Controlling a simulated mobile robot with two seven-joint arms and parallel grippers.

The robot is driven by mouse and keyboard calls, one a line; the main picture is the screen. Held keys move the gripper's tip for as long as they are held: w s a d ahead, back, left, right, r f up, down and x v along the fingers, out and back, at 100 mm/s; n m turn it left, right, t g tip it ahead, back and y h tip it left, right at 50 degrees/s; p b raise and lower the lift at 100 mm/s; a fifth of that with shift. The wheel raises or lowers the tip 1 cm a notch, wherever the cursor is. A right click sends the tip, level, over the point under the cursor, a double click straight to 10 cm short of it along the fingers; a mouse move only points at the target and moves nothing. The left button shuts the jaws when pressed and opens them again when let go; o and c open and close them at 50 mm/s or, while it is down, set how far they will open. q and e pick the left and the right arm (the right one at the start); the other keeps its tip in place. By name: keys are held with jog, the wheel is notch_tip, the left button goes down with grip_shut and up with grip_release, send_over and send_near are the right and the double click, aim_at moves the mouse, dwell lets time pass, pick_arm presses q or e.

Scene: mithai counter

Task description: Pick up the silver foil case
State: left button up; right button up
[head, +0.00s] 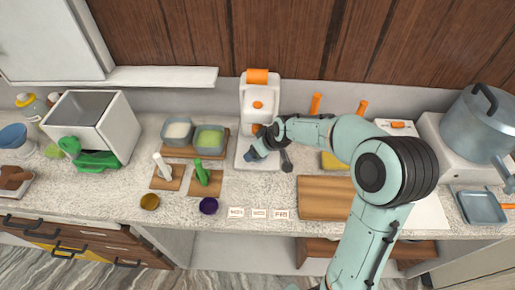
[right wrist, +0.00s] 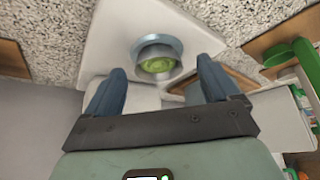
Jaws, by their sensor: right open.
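The silver foil case (right wrist: 147,48) shows in the right wrist view as a small round silver cup with a green filling. It stands on the white base plate (right wrist: 115,29). My right gripper (right wrist: 160,77) is open, its two blue-grey fingers to either side of the case's near side in that view; contact is not visible. In the head view my right gripper (head: 254,152) is at the white dispenser (head: 257,100) with the orange top, over its base plate. The case cannot be made out there. My left gripper is not in view.
A gold foil case (head: 149,202) and a purple one (head: 208,206) stand near the counter's front. Two grey tubs (head: 208,139) of white and green stuff are left of the dispenser. Small cards (head: 259,213) and a wooden board (head: 325,198) lie in front and right.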

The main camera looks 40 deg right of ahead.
jog(key=shift+w+f, duration=0.25)
jog(key=shift+f, duration=0.1)
jog(key=shift+c, duration=0.6)
jog(key=c, duration=1.1)
jog(key=shift+o, duration=0.2)
